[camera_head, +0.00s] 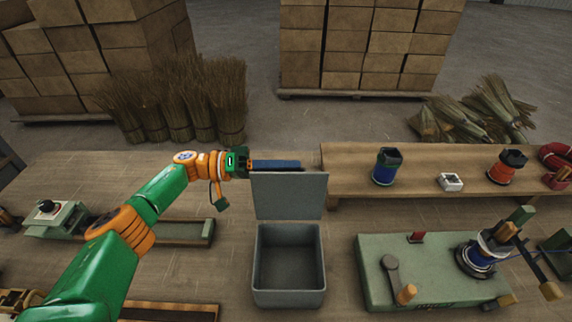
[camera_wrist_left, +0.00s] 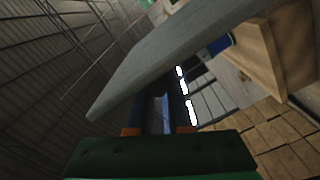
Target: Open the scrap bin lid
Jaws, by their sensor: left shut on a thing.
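The scrap bin (camera_head: 290,300) is a grey box on the floor or low surface in the middle of the head view. Its inside shows empty. Its grey lid (camera_head: 290,197) stands raised, roughly upright, at the back of the bin. My left gripper (camera_head: 276,165) is at the lid's top edge, its dark blue fingers lying along that edge. In the left wrist view the lid (camera_wrist_left: 170,60) crosses in front of the fingers (camera_wrist_left: 160,110). My left gripper is shut on the lid; the exact contact is partly hidden. My right gripper is not in view.
A green bench plate (camera_head: 430,285) with a lever and a blue spool stands right of the bin. A wooden shelf (camera_head: 420,160) behind holds a blue spool, a white box and an orange spool. Broom bundles (camera_head: 190,105) and stacked cartons (camera_head: 370,45) stand farther back.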

